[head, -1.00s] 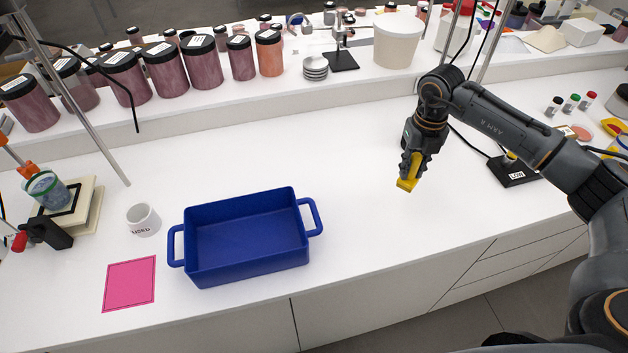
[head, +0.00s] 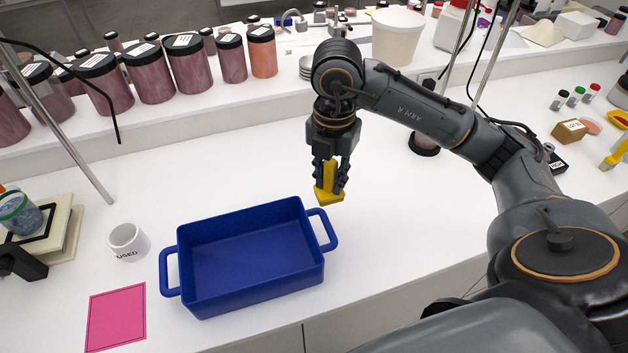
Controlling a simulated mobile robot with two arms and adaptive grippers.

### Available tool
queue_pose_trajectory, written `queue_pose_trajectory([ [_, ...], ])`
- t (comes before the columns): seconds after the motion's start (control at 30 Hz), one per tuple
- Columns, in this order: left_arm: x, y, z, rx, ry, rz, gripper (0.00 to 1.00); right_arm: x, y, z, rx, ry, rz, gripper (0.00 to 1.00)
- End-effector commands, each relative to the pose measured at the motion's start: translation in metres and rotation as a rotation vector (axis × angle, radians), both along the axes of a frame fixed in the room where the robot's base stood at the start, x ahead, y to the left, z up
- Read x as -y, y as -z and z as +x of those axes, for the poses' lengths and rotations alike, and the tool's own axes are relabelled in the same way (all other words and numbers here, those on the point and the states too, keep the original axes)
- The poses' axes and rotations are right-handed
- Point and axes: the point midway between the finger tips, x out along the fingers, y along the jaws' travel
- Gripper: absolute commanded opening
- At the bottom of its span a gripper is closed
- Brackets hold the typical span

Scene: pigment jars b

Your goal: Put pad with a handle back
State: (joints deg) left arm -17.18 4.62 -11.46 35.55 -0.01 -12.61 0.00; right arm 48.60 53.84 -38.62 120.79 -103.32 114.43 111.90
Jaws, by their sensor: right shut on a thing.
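My right gripper (head: 328,180) is shut on a small yellow thing, seemingly the pad with a handle (head: 328,196). It holds the pad pointing down, above the white bench, just beyond the right back corner of the blue tray (head: 243,287). The fingers hide the pad's upper part. The tray is empty, with a handle at each side. A pink mat (head: 116,318) with a dark outline lies bare at the front left. My left gripper is not in view.
A white cup (head: 128,242) marked USED stands left of the tray. Several dark-lidded jars (head: 187,65) line the raised back shelf. A stand rod (head: 60,130) rises at the left. Small vials and a box (head: 569,131) are at the right. The bench behind the tray is clear.

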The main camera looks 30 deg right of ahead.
Motion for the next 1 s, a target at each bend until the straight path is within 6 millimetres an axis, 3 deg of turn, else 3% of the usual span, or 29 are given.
queue_pose_trajectory([
  [0.3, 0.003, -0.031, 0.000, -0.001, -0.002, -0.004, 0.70, 0.036, 0.030, 0.067, -0.006, 0.005, 0.001, 0.00],
  [0.5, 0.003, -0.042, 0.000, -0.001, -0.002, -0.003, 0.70, 0.049, 0.069, 0.093, -0.005, 0.002, 0.002, 0.00],
  [0.77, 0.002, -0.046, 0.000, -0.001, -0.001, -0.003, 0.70, 0.056, 0.089, 0.107, -0.002, -0.001, 0.001, 0.00],
  [1.0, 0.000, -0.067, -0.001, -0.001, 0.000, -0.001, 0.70, 0.057, 0.117, 0.109, -0.003, -0.002, 0.002, 0.00],
])
